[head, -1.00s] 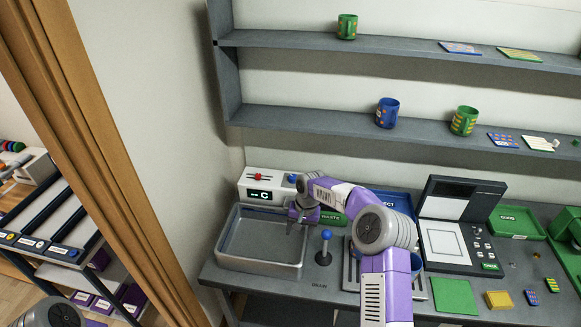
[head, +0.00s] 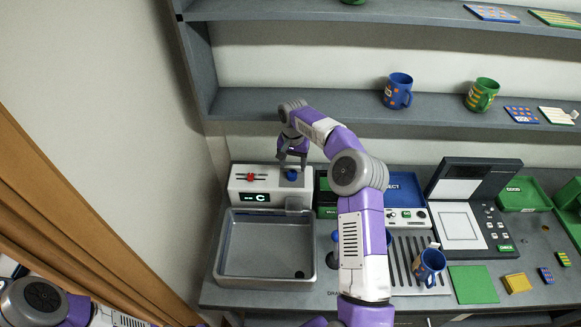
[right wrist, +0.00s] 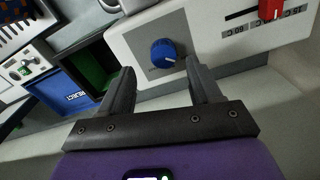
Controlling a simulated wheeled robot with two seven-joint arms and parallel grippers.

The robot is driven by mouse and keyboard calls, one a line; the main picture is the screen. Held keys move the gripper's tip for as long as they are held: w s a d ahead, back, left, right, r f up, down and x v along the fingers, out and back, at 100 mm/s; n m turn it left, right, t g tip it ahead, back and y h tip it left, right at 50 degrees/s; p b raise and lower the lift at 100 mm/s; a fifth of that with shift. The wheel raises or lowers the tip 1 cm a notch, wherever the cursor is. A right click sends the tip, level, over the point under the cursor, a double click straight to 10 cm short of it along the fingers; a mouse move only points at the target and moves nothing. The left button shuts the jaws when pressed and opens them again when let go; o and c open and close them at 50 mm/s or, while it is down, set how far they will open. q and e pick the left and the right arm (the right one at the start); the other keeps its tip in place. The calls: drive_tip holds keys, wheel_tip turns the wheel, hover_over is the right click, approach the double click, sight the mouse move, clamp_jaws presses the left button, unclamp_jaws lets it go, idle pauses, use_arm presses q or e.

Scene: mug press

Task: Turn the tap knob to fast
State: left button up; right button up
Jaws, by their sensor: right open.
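The tap knob is a round blue knob (head: 291,174) on the front of the white tap unit (head: 246,184) above the sink. It also shows in the right wrist view (right wrist: 164,53), with a pale pointer line on its face. My right gripper (head: 291,154) is open with its fingers directed at the knob. In the right wrist view its fingertips (right wrist: 158,68) lie to either side just below the knob, and nothing is between them. Whether they touch it I cannot tell. The speed marks around the knob are not readable. My left gripper is out of view.
A red slider (head: 250,177) and a lit display (head: 256,197) sit left of the knob. The grey sink (head: 232,270) below is empty apart from its drain. A blue mug (head: 428,266) stands on the slatted rack. A shelf (head: 300,104) runs just above my right arm.

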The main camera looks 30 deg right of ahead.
sight(292, 173)
drive_tip(key=f, duration=0.4)
drive_tip(key=shift+w+f, duration=0.1)
drive_tip(key=shift+w, duration=0.3)
drive_tip(key=shift+s+f, duration=0.15)
drive_tip(key=shift+f, duration=0.05)
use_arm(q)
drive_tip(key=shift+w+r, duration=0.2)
use_arm(e)
drive_tip(key=c, duration=1)
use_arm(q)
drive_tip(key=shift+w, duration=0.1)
use_arm(e)
drive_tip(key=shift+c, duration=0.2)
